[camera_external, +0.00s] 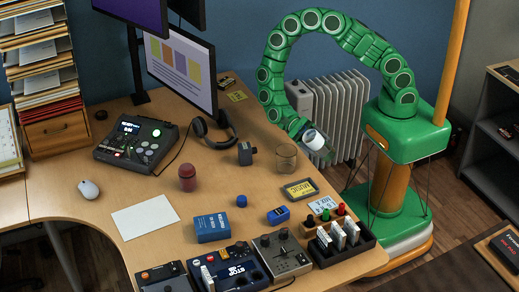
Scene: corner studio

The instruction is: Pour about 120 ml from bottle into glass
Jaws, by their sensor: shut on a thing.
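My green arm curves down over the right side of the desk. My gripper (306,132) is at its end, shut on a pale bottle with a white band (314,139). The bottle is tilted and held up near the desk's right edge. Its far end looks clear and points down to the right; its mouth and contents are too small to make out. The glass (286,158) is a see-through brownish tumbler standing upright on the desk. It is just left of and below the bottle, and looks empty.
A small dark device (246,153) stands left of the glass, with headphones (216,133) behind. A yellow cassette-like box (300,189) lies in front. A red jar (187,178) stands farther left. A black tray (340,242) holds white cards. A radiator (335,115) is behind my arm.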

